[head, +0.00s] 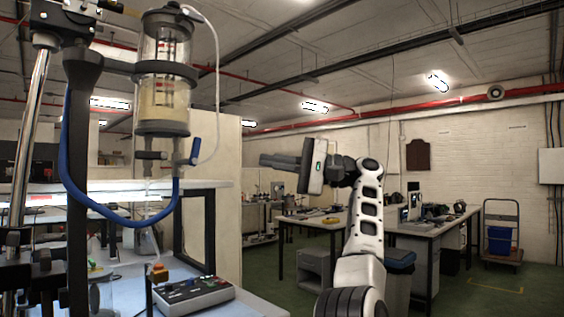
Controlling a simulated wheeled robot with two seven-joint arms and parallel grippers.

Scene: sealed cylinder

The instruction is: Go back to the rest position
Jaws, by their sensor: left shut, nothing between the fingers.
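My left arm rises from the bottom of the head view, right of the middle. Its gripper (263,160) is raised, with the fingers pointing left, shut and empty. It is apart from the sealed cylinder (165,97), a clear vessel with dark end caps and pale yellowish contents, clamped upright on a stand (78,150) at the left. A blue hose (69,170) loops below the cylinder, and a clear tube (217,75) curves down its right side. My right gripper is not in view.
A control box (195,294) with several knobs sits on the bench (250,303) at lower left, near an orange-red button (159,273). A pale partition (226,195) stands behind. Worktables (425,231) and a cart with a blue bin (499,240) are farther back. Green floor shows at right.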

